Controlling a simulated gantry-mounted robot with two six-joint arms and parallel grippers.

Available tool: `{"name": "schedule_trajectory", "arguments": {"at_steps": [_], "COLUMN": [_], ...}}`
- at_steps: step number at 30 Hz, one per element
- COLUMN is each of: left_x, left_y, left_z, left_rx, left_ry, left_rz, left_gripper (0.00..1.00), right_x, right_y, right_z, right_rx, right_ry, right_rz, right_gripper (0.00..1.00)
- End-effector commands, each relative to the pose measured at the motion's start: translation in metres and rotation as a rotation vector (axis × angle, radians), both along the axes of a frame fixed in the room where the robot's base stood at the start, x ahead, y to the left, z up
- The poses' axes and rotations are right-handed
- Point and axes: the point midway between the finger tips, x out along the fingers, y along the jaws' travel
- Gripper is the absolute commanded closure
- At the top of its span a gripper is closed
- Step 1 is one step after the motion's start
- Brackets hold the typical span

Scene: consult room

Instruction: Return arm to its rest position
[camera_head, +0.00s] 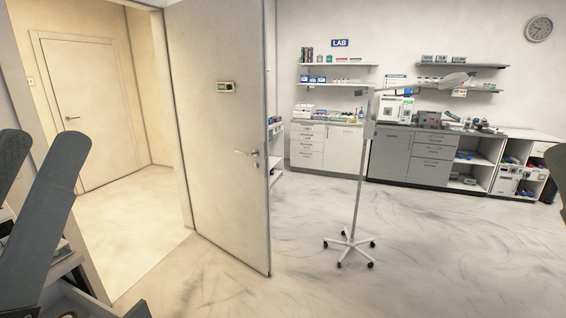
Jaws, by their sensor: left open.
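My left gripper (43,148) is at the left edge of the head view. Its two long dark grey fingers point up and stand apart, with nothing visible between them. A dark sliver at the right edge appears to be part of my right arm or gripper. Too little of it shows to tell its jaw state.
A beige door (215,130) stands open beside a doorway to a lit room. A wheeled stand (350,243) with a lamp-like head is on the pale floor (430,255). Cabinets (412,155) with lab items line the back wall. An open drawer (75,302) is below my left gripper.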

Motion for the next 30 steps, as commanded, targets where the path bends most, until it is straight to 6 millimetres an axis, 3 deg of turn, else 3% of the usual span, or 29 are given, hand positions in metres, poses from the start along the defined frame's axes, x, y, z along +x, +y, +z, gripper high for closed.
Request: {"name": "schedule_trajectory", "arguments": {"at_steps": [1, 8, 21, 25, 30], "left_x": [0.002, 0.003, 0.004, 0.004, 0.004], "left_y": [0.002, 0.003, 0.003, 0.003, 0.003], "left_z": [0.034, 0.124, 0.333, 0.369, 0.380], "left_rx": [-0.008, -0.005, -0.004, -0.003, -0.003], "left_ry": [0.006, 0.009, 0.011, 0.012, 0.012], "left_rz": [0.005, 0.013, 0.016, 0.016, 0.016], "left_gripper": [0.45, 0.45, 0.45, 0.45, 0.45], "right_x": [0.001, 0.000, 0.000, 0.000, 0.000], "right_y": [0.000, 0.000, 0.000, 0.000, 0.000], "right_z": [0.033, 0.126, 0.335, 0.372, 0.383], "right_rx": [0.000, 0.000, 0.000, 0.000, 0.000], "right_ry": [0.004, -0.001, 0.000, 0.000, 0.000], "right_rz": [0.000, 0.000, 0.000, 0.000, 0.000], "right_gripper": [0.50, 0.50, 0.50, 0.50, 0.50]}}
